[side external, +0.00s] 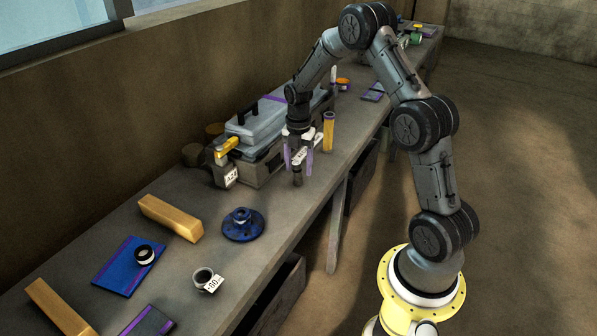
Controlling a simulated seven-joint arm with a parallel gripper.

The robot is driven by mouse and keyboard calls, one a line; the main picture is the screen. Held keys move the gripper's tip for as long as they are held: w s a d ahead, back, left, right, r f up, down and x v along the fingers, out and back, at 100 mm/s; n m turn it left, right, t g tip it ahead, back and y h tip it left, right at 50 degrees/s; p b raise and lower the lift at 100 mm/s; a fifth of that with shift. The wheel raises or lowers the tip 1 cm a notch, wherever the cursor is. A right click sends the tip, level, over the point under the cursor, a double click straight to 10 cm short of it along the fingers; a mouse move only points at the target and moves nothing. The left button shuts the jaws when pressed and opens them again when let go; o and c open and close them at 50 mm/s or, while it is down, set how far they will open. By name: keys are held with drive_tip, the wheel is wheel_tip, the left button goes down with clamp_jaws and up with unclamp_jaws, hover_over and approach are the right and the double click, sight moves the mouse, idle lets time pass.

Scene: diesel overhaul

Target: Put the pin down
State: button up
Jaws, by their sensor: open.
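My gripper (298,165) points straight down over the workbench, with its two purple fingers apart. A small dark cylinder (297,177), which looks like the pin, stands upright at the bench top between and just below the fingertips. The fingers are on either side of it, and no grip on it shows. Its upper part is hidden by the gripper. At this size I cannot tell whether a finger touches it.
A yellow cylinder (328,132) stands close to the right of my gripper. A grey toolbox (257,125) lies behind to the left, beside a yellow-topped item with a tag (224,163). A blue flanged part (243,224) sits nearer the front. The bench's right edge is close.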

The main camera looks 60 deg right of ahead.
sight(298, 164)
wheel_tip(298, 164, up, 10)
drive_tip(key=shift+f, duration=0.2)
drive_tip(key=s+a+r+m+t, duration=0.3)
drive_tip(key=s+a+r+m, duration=0.55)
drive_tip(key=a+r, duration=0.35)
drive_tip(key=s+a+m+t, duration=0.1)
drive_tip(key=s+a+m, duration=0.3)
drive_tip(key=s, duration=0.3)
drive_tip(key=s+a+m+t, duration=0.1)
drive_tip(key=s+a+m, duration=0.4)
drive_tip(key=s+m, duration=0.2)
drive_tip(key=shift+s+r+t, duration=0.15)
drive_tip(key=shift+s+t, duration=0.15)
drive_tip(key=shift+s, duration=0.25)
